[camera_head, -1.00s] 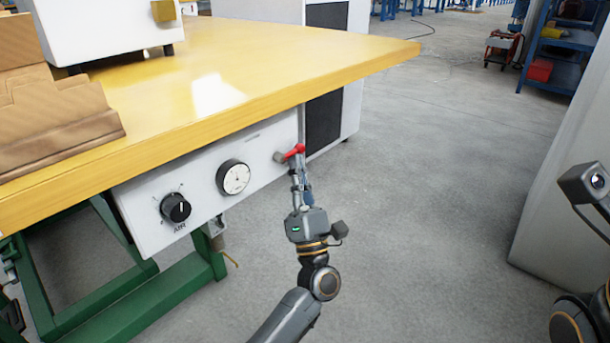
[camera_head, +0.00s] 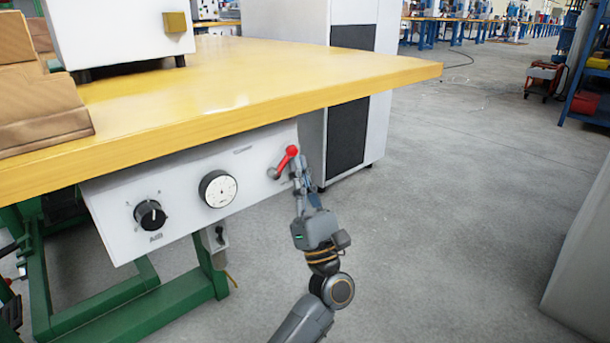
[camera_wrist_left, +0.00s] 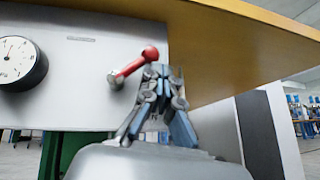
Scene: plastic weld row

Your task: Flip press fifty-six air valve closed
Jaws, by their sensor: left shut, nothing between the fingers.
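The air valve's red lever (camera_head: 285,160) is on the right end of a white control panel (camera_head: 115,210) under the yellow bench top. The lever slants up and to the right from its grey pivot, ending in a red knob. In the left wrist view the lever (camera_wrist_left: 133,66) slants up to the right the same way. My left gripper (camera_head: 298,168) is shut and empty, its fingertips just right of the knob and slightly below it. In the left wrist view the fingertips (camera_wrist_left: 160,70) are close beside the knob; I cannot tell whether they touch. My right gripper is not in view.
The panel also carries a dial gauge (camera_head: 217,189) and a black knob (camera_head: 150,214). The yellow bench top (camera_head: 260,85) overhangs the lever closely. A white cabinet (camera_head: 365,110) stands behind. The grey floor to the right is open.

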